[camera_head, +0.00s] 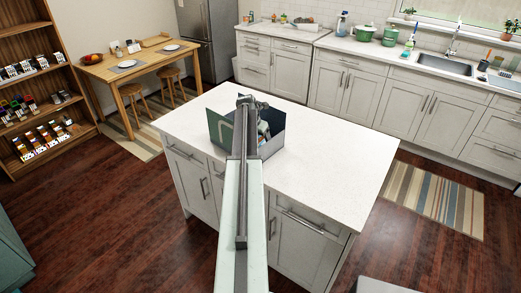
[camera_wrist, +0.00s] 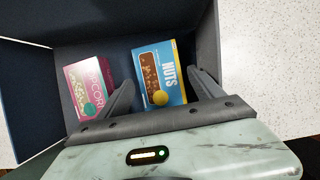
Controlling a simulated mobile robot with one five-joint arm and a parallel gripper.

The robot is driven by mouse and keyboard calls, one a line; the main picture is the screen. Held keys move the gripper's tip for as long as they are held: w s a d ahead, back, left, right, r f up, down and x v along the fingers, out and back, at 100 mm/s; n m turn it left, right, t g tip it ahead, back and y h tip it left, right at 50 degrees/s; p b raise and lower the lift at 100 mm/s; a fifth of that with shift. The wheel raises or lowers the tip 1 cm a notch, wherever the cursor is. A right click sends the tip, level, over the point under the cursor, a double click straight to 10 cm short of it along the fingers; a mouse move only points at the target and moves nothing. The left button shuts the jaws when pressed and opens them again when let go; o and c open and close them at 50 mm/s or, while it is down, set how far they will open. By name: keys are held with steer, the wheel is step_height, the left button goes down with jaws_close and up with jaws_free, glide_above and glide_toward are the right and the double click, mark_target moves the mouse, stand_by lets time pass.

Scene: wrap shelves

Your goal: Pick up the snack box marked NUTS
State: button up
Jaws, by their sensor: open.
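The blue snack box marked NUTS (camera_wrist: 174,72) lies in a dark open container (camera_wrist: 130,22) in the wrist view, with a brown picture and a yellow round spot on its face. My gripper (camera_wrist: 160,78) is open above it. One finger is on each side of the box in the picture; I cannot tell how far above it they are. In the head view my gripper (camera_head: 263,130) reaches into the grey container (camera_head: 272,148) on the white island. The NUTS box is hidden there by the container and arm.
A pink snack box (camera_wrist: 88,84) lies left of the NUTS box, close to my left finger. The container's walls stand around both. The island top (camera_head: 330,150) is otherwise clear. A wooden shelf (camera_head: 45,25) with several small boxes stands at far left.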

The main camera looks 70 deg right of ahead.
mark_target(261, 142)
steer(key=shift+b+x, duration=0.9)
steer(key=shift+x, duration=0.8)
steer(key=shift+f, duration=0.2)
steer(key=c, duration=1.2)
step_height(261, 142, up, 11)
steer(key=p, duration=1)
steer(key=shift+f, duration=0.1)
